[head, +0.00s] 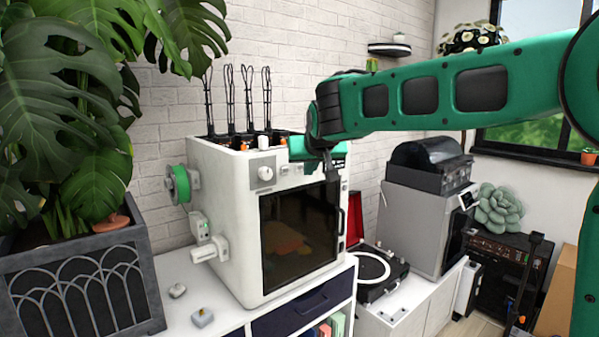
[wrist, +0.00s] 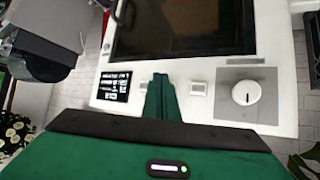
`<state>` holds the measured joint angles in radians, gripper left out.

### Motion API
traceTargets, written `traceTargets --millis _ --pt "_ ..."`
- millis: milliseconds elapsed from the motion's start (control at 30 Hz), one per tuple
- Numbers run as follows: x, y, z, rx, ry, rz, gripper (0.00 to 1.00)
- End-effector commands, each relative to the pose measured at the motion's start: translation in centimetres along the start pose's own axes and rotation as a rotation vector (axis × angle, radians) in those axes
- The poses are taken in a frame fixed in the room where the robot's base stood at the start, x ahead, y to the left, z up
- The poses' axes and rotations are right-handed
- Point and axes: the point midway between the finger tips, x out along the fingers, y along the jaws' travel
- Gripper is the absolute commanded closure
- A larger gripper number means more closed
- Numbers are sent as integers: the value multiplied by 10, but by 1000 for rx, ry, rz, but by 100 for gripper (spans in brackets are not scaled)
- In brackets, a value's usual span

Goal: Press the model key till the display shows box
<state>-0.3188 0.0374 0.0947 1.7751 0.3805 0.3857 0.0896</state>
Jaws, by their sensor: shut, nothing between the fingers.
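The white 3D printer (head: 222,215) stands on the cabinet, its control strip above a dark door window. My gripper (head: 328,172) is shut and empty in front of the strip's right part. In the wrist view my gripper (wrist: 160,80) points at the strip between the small dark display (wrist: 114,86) and a square white key (wrist: 198,88). The display bears lines of white marks too small to read. A round white knob (wrist: 246,92) is at the right on a grey plate. Whatever lies behind the fingertips is hidden, and I cannot tell if they touch the panel.
A large potted plant (head: 75,160) stands left of the printer. A green filament spool (head: 180,184) sticks out from the printer's side. Small loose parts (head: 203,317) lie on the cabinet top. A turntable (head: 372,270) and a grey machine (head: 415,225) stand to the right.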

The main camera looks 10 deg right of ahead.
Motion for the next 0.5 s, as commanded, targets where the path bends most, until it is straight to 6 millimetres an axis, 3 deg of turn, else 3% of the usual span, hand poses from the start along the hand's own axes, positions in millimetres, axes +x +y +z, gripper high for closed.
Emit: traceTargets --millis 500 --pt "4 -4 -4 0 0 0 100"
